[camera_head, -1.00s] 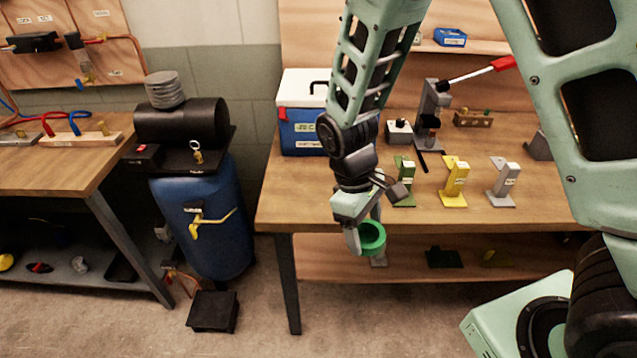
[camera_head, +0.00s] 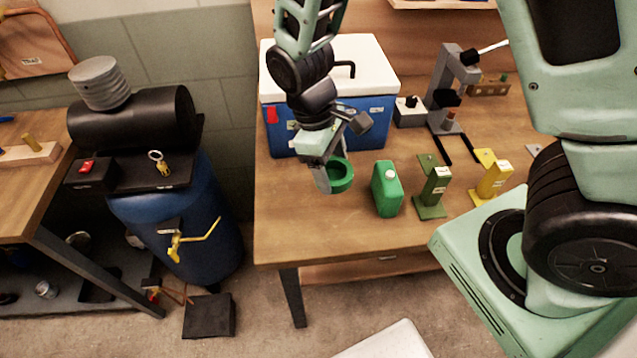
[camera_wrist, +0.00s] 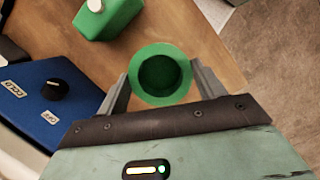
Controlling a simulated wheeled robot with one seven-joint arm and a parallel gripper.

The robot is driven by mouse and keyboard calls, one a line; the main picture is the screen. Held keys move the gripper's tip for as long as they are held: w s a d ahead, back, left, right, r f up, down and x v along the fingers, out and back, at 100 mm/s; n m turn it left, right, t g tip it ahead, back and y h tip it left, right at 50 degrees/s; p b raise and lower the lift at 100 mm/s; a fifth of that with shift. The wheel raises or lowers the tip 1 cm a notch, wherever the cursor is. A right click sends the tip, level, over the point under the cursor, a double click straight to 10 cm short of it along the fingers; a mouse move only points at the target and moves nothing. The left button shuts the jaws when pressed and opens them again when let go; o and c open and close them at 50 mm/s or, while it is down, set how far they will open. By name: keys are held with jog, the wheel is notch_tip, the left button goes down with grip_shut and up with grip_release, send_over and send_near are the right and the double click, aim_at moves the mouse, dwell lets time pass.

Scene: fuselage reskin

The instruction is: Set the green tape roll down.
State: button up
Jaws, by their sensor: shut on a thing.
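The green tape roll (camera_head: 341,176) is held between the fingers of my gripper (camera_head: 331,178). In the wrist view the roll (camera_wrist: 160,52) sits between the two grey fingers of my gripper (camera_wrist: 160,84), its round opening facing the camera. In the head view, the roll appears over the left part of the wooden workbench (camera_head: 290,215), in front of the blue and white cooler. I cannot tell for sure how high it is above the bench top.
A green bottle (camera_head: 387,189) stands just right of the roll. A green stand (camera_head: 433,190) and a yellow stand (camera_head: 490,177) are further right. The cooler (camera_head: 375,118) is behind. A blue tank (camera_head: 185,225) stands left of the bench. The bench's front left is clear.

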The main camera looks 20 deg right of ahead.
aim_at(333, 207)
jog(key=f, duration=0.3)
jog(key=f+p, duration=0.1)
jog(key=f, duration=0.6)
jog(key=shift+w+p, duration=0.25)
jog(key=shift+p, duration=0.1)
jog(key=shift+f, duration=0.2)
jog(key=o, duration=1)
jog(key=shift+r, duration=0.1)
jog(key=shift+c, duration=0.2)
